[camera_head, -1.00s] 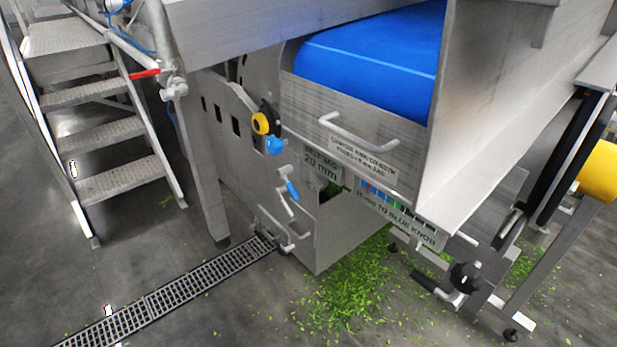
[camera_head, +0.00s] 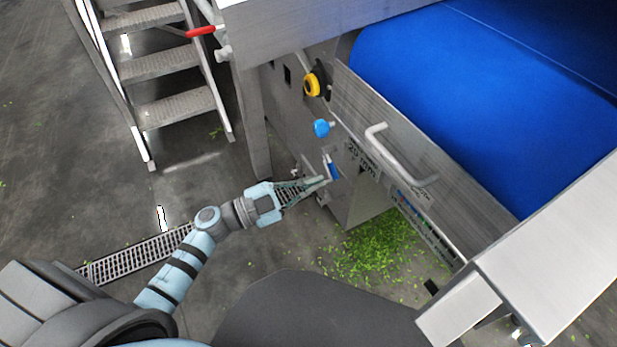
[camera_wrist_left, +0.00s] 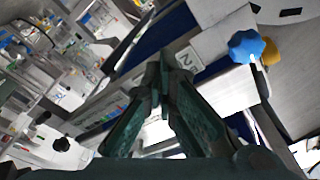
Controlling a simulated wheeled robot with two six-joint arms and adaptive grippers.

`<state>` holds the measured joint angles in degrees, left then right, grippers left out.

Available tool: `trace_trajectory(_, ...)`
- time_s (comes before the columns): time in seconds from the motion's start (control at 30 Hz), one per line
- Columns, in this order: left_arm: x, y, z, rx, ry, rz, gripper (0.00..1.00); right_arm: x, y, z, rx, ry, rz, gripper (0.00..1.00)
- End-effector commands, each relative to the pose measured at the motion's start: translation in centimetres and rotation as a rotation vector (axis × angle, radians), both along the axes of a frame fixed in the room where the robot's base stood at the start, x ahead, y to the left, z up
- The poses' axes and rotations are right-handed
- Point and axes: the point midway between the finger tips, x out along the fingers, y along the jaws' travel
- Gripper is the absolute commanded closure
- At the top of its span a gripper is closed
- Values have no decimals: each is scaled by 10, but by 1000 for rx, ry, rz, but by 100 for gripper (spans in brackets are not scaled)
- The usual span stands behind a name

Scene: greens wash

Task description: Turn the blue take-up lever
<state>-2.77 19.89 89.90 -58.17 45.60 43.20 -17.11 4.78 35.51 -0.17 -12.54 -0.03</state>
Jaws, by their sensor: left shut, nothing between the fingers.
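The blue take-up lever (camera_head: 333,168) is a small blue grip on the side of the machine frame, below a round blue knob (camera_head: 321,128). My left gripper (camera_head: 322,181) reaches in from the left with its fingertips right beside the lever; I cannot tell whether they touch it. In the left wrist view my left gripper (camera_wrist_left: 164,58) has its fingers together and nothing between them. The blue knob (camera_wrist_left: 245,46) shows there at the upper right. The lever itself is not clear in the wrist view. My right gripper is not in view.
A yellow knob (camera_head: 312,85) sits above the blue one. A grey handle (camera_head: 398,160) sticks out of the panel below the wide blue belt (camera_head: 470,90). Metal steps (camera_head: 176,108) stand at the upper left. Green leaves (camera_head: 375,247) lie on the floor by a drain grate (camera_head: 135,258).

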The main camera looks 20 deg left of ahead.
Motion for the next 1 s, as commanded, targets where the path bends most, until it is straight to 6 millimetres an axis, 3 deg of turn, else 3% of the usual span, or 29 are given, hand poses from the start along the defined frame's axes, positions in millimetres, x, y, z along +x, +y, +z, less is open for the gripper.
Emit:
trace_trajectory(0.33, 54, -52, 7, -5, 0, 3, 100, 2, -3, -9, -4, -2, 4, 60)
trace_trajectory(0.4, 55, -41, -11, 1, 2, 4, 100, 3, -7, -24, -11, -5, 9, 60)
trace_trajectory(0.53, 58, -31, -23, -1, 3, 5, 100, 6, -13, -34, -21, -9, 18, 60)
trace_trajectory(1.0, 60, -26, -25, -1, 1, 5, 100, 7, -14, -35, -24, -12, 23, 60)
